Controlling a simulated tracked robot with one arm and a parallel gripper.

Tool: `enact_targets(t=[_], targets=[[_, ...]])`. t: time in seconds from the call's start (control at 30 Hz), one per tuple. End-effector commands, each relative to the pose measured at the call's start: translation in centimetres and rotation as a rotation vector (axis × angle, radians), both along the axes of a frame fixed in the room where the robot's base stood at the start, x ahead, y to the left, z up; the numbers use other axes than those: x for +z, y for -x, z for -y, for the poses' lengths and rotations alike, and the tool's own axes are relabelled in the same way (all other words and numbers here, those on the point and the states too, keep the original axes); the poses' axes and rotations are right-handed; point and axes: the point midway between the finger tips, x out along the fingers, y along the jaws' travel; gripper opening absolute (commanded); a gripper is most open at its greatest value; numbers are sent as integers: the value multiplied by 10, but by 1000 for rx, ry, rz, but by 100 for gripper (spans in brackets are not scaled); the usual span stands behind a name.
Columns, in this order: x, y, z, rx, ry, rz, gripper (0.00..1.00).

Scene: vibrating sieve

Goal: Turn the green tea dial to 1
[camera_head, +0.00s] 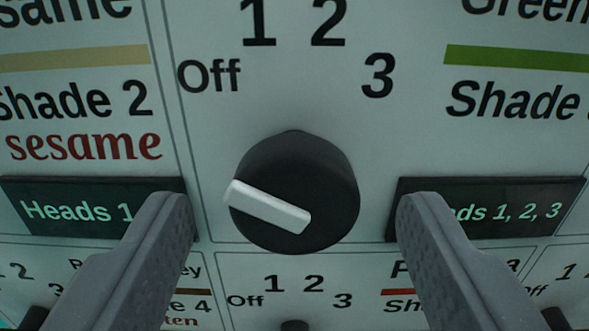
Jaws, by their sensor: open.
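A round black dial (325,192) with a white pointer bar (268,207) sits in the middle of a pale panel. The bar's outer end points left and slightly up, on the side of the "Off" mark (208,76). The marks 1 (259,22), 2 (328,22) and 3 (378,75) stand above the dial. A label starting "Green" (524,8) with a green bar (520,58) is to its right. My gripper (295,215) is open, one finger on each side of the dial, with visible gaps. I cannot tell its depth from the panel.
A dark plate reading "Heads 1, 2, 3" (545,205) is partly behind the right finger. Another "Heads 1" plate (80,207) is partly behind the left finger. Below is another row with a small dark knob (295,325). A sesame label (83,146) is at left.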

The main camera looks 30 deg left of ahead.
Motion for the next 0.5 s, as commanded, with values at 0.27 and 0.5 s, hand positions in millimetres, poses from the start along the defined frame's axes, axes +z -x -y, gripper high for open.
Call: enact_targets(t=[0.27,0.5], targets=[[0,-8,-5,0,0,0,60],[0,-8,-5,0,0,0,49]])
